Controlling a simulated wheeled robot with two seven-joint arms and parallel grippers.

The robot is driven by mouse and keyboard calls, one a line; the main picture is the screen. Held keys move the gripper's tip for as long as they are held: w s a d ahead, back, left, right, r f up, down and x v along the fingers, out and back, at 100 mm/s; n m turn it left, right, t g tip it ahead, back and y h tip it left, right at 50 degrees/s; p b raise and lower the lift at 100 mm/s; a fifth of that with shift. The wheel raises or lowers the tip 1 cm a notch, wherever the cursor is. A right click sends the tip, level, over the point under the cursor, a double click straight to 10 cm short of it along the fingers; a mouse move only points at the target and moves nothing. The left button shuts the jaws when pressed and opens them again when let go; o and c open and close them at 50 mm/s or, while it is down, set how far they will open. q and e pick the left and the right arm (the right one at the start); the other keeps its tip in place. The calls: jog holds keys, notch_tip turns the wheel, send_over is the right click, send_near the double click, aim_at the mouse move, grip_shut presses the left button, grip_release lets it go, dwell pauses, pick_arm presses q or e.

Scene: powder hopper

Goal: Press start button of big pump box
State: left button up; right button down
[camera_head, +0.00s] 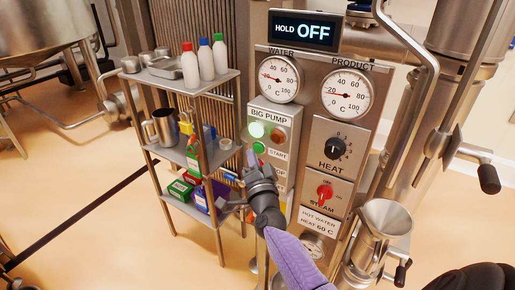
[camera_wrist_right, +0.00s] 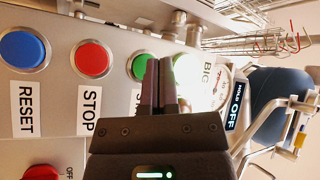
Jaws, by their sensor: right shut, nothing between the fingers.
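The big pump box (camera_head: 275,113) is a grey panel with a "BIG PUMP" label, a bright pale-green lamp (camera_head: 256,130) and an orange lamp (camera_head: 278,134). The green start button (camera_head: 259,147) sits below the lamps beside a "START" label. In the right wrist view the start button (camera_wrist_right: 137,68) is partly covered by my fingers. Red stop (camera_wrist_right: 91,59) and blue reset (camera_wrist_right: 24,49) buttons lie left of it there. My right gripper (camera_head: 250,159) is shut and empty, its tips in front of the box close to the start button; contact cannot be told. My left gripper is not in view.
A shelf rack (camera_head: 180,82) with bottles, a jug and small boxes stands left of the panel. A "HOLD OFF" display (camera_head: 305,31), two gauges, a heat knob (camera_head: 335,148) and a red steam knob (camera_head: 325,192) are nearby. A metal funnel (camera_head: 380,225) stands at right.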

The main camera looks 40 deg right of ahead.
jog(key=shift+a, duration=0.1)
jog(key=a, duration=0.1)
jog(key=s+a+p, duration=0.1)
jog(key=a, duration=0.1)
jog(key=s+a+p, duration=0.1)
jog(key=shift+a, duration=0.25)
dwell(0.5)
